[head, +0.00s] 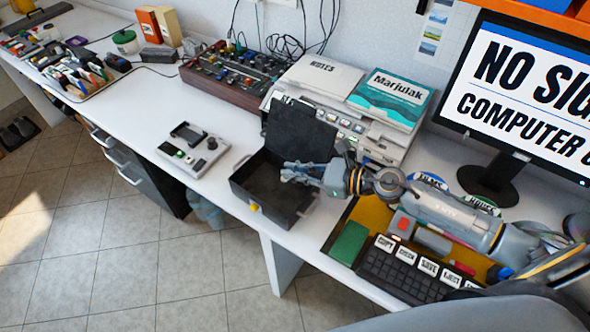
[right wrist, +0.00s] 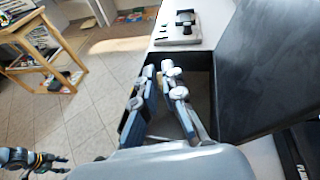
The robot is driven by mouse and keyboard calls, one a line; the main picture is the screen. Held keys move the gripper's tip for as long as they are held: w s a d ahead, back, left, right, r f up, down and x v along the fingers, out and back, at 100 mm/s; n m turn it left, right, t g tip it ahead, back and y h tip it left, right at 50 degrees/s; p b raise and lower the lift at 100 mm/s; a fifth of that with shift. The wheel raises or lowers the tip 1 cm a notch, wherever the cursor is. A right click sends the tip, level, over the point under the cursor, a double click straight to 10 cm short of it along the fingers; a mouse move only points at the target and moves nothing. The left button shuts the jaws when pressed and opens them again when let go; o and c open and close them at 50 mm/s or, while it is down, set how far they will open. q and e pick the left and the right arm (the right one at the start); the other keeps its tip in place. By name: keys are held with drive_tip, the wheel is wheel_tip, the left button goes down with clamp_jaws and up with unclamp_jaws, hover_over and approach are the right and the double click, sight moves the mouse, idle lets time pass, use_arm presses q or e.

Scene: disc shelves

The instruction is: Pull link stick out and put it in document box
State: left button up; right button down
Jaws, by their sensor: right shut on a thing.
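The document box (head: 262,207) is a dark open case on the desk with its lid (head: 300,132) raised and a yellow latch at its front. It also shows in the right wrist view (right wrist: 198,85). My right gripper (head: 288,172) is over the box opening, its fingers close together. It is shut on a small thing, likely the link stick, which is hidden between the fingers. In the right wrist view, the gripper (right wrist: 160,72) points across the box. My left gripper (right wrist: 58,163) hangs empty over the floor at lower left, fingers spread; it is outside the head view.
A grey device (head: 195,153) with a black holder sits left of the box. A printer (head: 335,110) with books stands behind it. The keyboard (head: 405,265) and a green block (head: 349,243) lie to the right. A control panel (head: 233,77) is at the back.

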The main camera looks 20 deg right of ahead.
use_arm(q)
drive_tip(key=shift+s+d+f, duration=0.1)
drive_tip(key=shift+f, duration=0.2)
use_arm(e)
drive_tip(key=shift+f, duration=0.3)
drive_tip(key=c, duration=1.4)
unclamp_jaws()
drive_tip(key=v, duration=1.2)
drive_tip(key=shift+s, duration=0.15)
